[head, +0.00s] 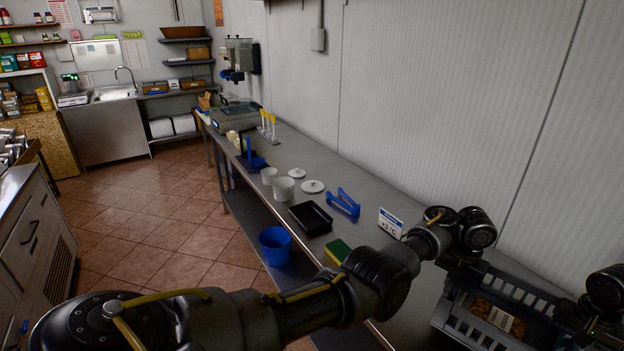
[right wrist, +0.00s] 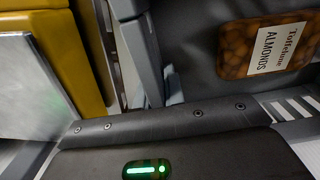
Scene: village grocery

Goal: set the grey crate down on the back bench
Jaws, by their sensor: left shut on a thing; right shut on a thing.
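The grey crate (head: 505,293) is at the lower right of the head view, over the near end of the steel back bench (head: 375,235). I cannot tell whether its base touches the bench top. A packet of almonds (head: 498,316) lies inside; it also shows in the right wrist view (right wrist: 268,46). My left gripper (head: 468,267) is shut on the crate's left end, its fingertips mostly hidden. My right gripper (head: 573,318) is shut on the crate's right end, dark and partly cut off. The right wrist view shows a crate wall close up.
Beyond the crate on the bench stand a price sign (head: 390,223), a green-yellow sponge (head: 338,250), a black tray (head: 311,217), blue tongs (head: 344,203) and white tubs (head: 284,188). A blue bucket (head: 274,246) is below. A white wall (head: 450,100) runs behind.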

